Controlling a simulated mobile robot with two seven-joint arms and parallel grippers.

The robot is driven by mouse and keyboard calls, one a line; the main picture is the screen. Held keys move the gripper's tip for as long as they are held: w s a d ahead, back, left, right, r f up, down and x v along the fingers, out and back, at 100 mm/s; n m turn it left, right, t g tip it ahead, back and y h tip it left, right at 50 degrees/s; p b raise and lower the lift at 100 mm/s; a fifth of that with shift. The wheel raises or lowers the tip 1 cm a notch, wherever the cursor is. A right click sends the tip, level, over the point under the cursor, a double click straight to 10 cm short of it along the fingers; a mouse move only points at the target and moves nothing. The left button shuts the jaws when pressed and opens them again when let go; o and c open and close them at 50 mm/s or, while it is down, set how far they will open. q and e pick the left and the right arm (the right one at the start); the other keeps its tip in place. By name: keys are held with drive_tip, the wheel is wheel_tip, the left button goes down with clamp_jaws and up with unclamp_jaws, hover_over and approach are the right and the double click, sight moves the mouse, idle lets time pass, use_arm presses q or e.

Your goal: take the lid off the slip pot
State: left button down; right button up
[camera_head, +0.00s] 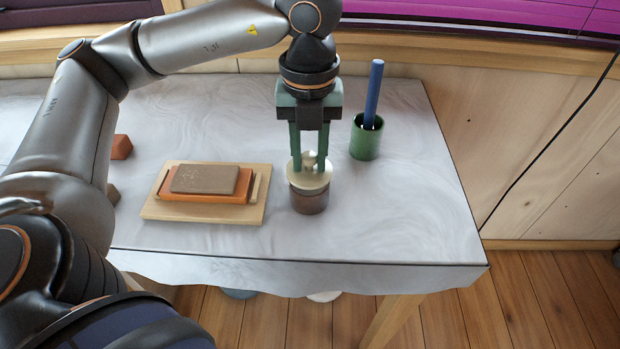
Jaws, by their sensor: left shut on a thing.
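The slip pot (309,203) is a small brown pot standing on the table, right of the middle of the view. Its cream lid (310,181) with a round knob sits over the pot's mouth. My left gripper (309,161) points straight down over the pot, with its green fingers shut on the lid's knob. I cannot tell whether the lid touches the rim or is slightly raised. My right gripper is not in view.
A wooden board (160,211) with an orange and a brown slab lies left of the pot. A green cup (364,141) holding a blue stick (373,92) stands behind right. Reddish blocks lie at the left. The grey table (420,215) is clear at right.

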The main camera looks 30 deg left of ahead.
use_arm(q)
drive_tip(key=shift+r+p, duration=0.8)
drive_tip(key=shift+r, duration=0.55)
